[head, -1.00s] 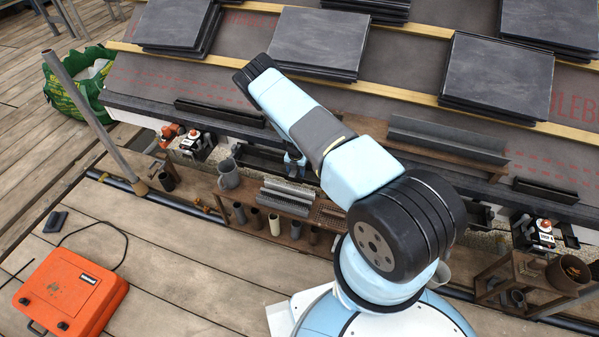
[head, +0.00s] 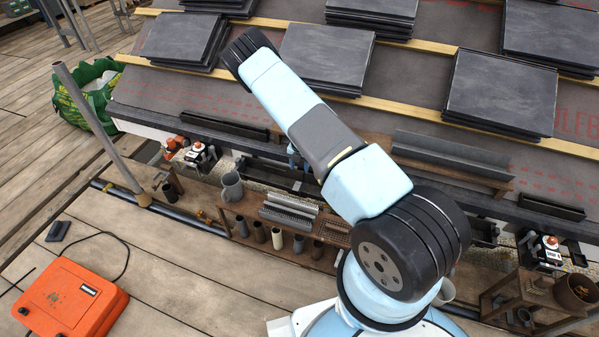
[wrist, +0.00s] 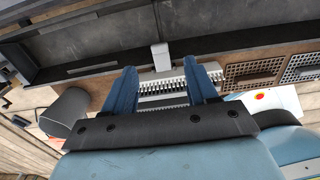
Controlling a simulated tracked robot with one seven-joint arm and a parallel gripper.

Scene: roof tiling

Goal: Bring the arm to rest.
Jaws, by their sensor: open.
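My arm rises from my base in the head view and bends over near the tile stacks. My gripper is mostly hidden behind my forearm there. In the wrist view my gripper (wrist: 161,72) shows two blue fingers spread apart, with nothing visibly held between them. Beyond the fingers lie grey ribbed strips (wrist: 163,90), which also lie on the wooden shelf in the head view (head: 290,211). A dark trough (wrist: 95,50) runs across the top of the wrist view. A grey cup (wrist: 66,108) is left of the fingers.
Slate stacks (head: 503,92) rest on the roof battens. A grey jug (head: 231,187) and several small cups stand on the shelf. An orange case (head: 72,300) lies on the deck. The planks between case and shelf are mostly clear.

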